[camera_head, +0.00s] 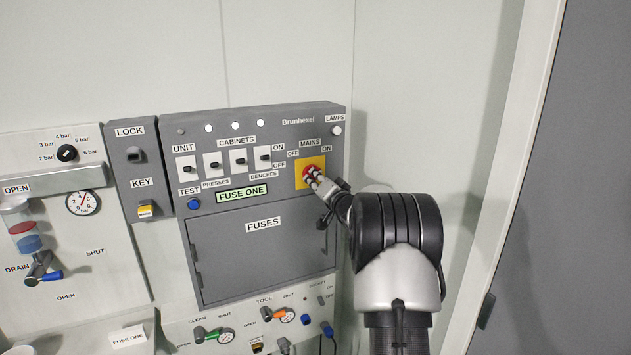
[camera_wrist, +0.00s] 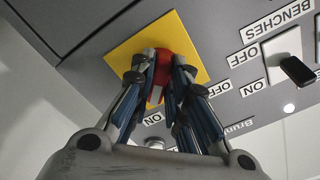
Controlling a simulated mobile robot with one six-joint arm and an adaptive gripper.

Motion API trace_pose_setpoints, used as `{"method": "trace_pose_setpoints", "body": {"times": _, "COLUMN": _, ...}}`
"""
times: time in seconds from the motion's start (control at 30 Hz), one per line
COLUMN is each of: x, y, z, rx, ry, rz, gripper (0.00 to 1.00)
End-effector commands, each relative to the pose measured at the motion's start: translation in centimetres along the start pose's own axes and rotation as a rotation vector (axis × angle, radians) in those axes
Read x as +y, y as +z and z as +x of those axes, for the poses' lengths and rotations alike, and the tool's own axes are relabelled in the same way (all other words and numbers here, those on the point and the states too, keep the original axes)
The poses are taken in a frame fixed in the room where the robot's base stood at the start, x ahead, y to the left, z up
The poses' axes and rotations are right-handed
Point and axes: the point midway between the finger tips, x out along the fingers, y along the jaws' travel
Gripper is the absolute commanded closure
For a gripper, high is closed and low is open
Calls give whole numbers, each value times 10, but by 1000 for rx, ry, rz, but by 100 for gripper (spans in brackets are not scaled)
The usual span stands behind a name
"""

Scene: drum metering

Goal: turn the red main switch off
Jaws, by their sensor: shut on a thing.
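The red main switch (camera_head: 313,171) sits on a yellow plate (camera_head: 301,182) under the MAINS label, at the right of the grey panel. An OFF label is at its left and an ON label at its upper right. My gripper (camera_head: 316,180) is at the switch, with its fingers closed on the red knob. In the wrist view, the fingers (camera_wrist: 158,78) hold the red knob (camera_wrist: 165,62) from both sides in front of the yellow plate (camera_wrist: 193,32). The fingers partly hide the knob, and I cannot tell its exact pointing direction.
Several toggle switches (camera_head: 239,158) are left of the mains plate, above a lit FUSE ONE display (camera_head: 241,193) and the fuses door (camera_head: 262,250). A lock and key box (camera_head: 139,170) is further left. A pale wall (camera_head: 415,100) stands right of the panel.

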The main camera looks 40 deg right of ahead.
Motion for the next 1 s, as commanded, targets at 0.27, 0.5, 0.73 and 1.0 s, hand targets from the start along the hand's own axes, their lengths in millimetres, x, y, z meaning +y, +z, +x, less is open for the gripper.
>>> {"method": "trace_pose_setpoints", "body": {"times": 0.27, "x": 0, "y": 0, "z": 0, "rx": 0, "ry": 0, "rz": -5, "gripper": 100}}
{"method": "trace_pose_setpoints", "body": {"times": 0.5, "x": 1, "y": 0, "z": 0, "rx": 0, "ry": 0, "rz": -73, "gripper": 100}}
{"method": "trace_pose_setpoints", "body": {"times": 0.73, "x": 2, "y": 0, "z": 0, "rx": 0, "ry": 0, "rz": -235, "gripper": 100}}
{"method": "trace_pose_setpoints", "body": {"times": 1.0, "x": 4, "y": 0, "z": 0, "rx": 0, "ry": -1, "rz": -490, "gripper": 100}}
